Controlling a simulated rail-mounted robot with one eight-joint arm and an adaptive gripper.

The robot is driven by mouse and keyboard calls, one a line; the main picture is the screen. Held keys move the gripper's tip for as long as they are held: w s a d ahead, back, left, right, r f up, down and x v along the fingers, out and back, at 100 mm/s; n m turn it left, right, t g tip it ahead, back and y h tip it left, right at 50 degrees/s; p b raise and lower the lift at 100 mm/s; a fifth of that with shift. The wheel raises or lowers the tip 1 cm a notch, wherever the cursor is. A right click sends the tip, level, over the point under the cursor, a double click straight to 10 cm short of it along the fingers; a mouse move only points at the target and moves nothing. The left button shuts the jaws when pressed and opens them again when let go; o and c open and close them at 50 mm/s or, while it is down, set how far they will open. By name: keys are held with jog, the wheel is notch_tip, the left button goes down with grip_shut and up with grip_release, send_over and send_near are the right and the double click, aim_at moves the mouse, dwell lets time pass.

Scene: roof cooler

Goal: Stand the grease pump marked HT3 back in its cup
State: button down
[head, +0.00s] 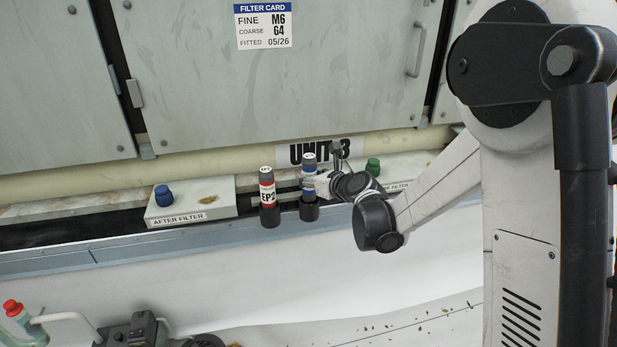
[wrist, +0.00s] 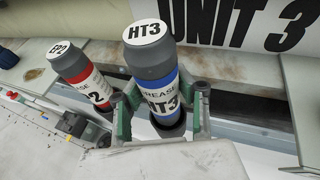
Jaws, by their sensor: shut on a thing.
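The HT3 grease pump, with a dark grey body, blue label and white top disc, stands near upright in the wrist view (wrist: 152,60) and the head view (head: 309,165). My gripper (wrist: 162,106) is shut around its blue label, one green-grey finger on each side. In the head view my gripper (head: 315,184) reaches it from the right. A dark cup (head: 309,212) is directly under the pump, and the pump's lower end is at its mouth. The fingers partly hide this join, so I cannot tell how deep it sits.
The red-labelled EP2 pump (head: 267,188) stands in its own cup (head: 270,219) just to the left. A box with a blue knob (head: 163,196) is further left, and a green knob (head: 373,167) is to the right. Unit panels (head: 260,80) rise behind.

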jog(key=shift+f, duration=0.35)
jog(key=shift+f+b, duration=0.7)
jog(key=shift+f, duration=0.05)
dwell(0.6)
jog(key=c, duration=1.3)
grip_release()
jog(key=shift+o, duration=0.2)
jog(key=shift+s, duration=0.1)
